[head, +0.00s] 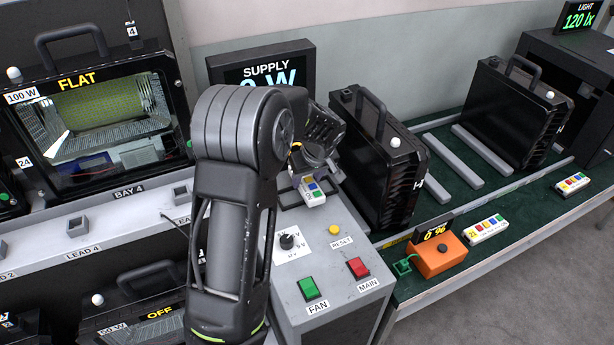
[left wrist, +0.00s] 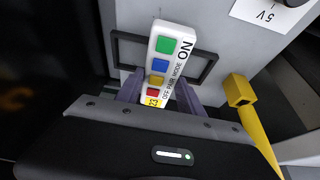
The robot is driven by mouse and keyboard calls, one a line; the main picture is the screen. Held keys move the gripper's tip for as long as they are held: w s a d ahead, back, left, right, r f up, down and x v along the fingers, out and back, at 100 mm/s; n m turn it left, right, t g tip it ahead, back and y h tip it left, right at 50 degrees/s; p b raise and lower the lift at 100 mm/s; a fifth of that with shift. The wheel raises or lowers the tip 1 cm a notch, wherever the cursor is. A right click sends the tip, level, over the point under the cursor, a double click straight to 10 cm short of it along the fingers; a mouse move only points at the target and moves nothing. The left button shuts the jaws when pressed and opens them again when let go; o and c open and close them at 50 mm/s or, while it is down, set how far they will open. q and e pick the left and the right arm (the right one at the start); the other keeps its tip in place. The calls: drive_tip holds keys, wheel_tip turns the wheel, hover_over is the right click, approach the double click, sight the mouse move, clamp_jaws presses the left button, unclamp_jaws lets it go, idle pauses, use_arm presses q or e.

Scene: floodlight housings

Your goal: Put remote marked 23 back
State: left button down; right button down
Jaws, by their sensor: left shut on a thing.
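The white remote marked 23 (left wrist: 166,62) has green, blue, yellow and red buttons and a yellow number tag. My left gripper (left wrist: 160,94) is shut on it, with one purple-grey finger on each side of its tagged end. In the head view the remote (head: 313,193) shows just below my left gripper (head: 312,172), over the back of the grey supply console (head: 318,240). In the left wrist view a dark rectangular frame (left wrist: 208,68) on a grey surface lies behind the remote. I cannot tell whether the remote touches it. My right gripper is not in view.
Two other white remotes, one at the front edge (head: 488,229) and one farther right (head: 573,184), lie on the green bench. An orange box (head: 437,256) and black housings (head: 375,165) stand there too. A yellow piece (left wrist: 242,95) is right of the gripper.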

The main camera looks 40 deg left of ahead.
use_arm(q)
drive_tip(key=shift+f+b, duration=0.7)
drive_tip(key=shift+b, duration=0.05)
drive_tip(key=c, duration=0.7)
unclamp_jaws()
drive_tip(key=shift+r, duration=0.1)
drive_tip(key=shift+r+p, duration=0.4)
drive_tip(key=shift+p, duration=0.15)
drive_tip(key=shift+r+p, duration=0.5)
drive_tip(key=shift+p, duration=0.05)
drive_tip(key=b+v, duration=0.2)
drive_tip(key=v, duration=0.9)
drive_tip(key=shift+s+d+r, duration=0.1)
drive_tip(key=shift+s+d, duration=0.05)
drive_tip(key=shift+d, duration=0.05)
